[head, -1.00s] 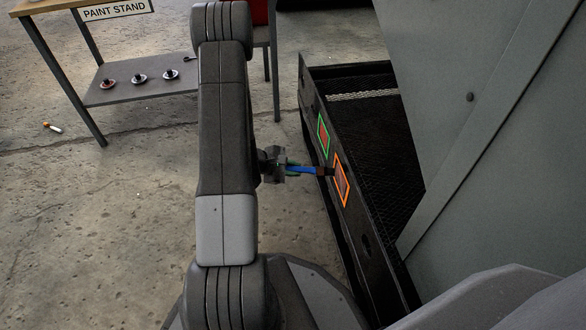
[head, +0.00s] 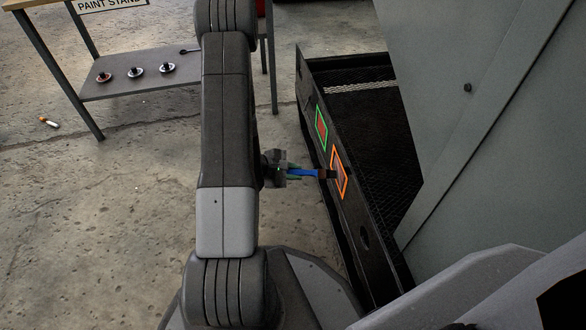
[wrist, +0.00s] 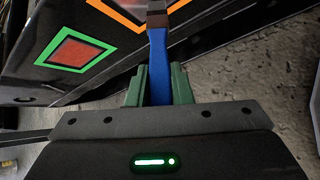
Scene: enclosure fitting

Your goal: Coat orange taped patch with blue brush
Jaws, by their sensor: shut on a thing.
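The blue brush (head: 305,173) is held level in my gripper (head: 284,173), with its dark head pointing right. In the head view the head overlaps the left part of the orange taped patch (head: 342,183), on the black side wall. I cannot tell for certain whether the bristles touch. In the wrist view my gripper's green fingers (wrist: 160,88) are shut on the blue handle (wrist: 160,58).
A green taped patch (head: 321,128) with a red middle sits beside the orange one. A grey cabinet panel (head: 445,120) rises at right. The paint stand (head: 115,85) with several small round items is at upper left. Open concrete floor (head: 130,220) lies left.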

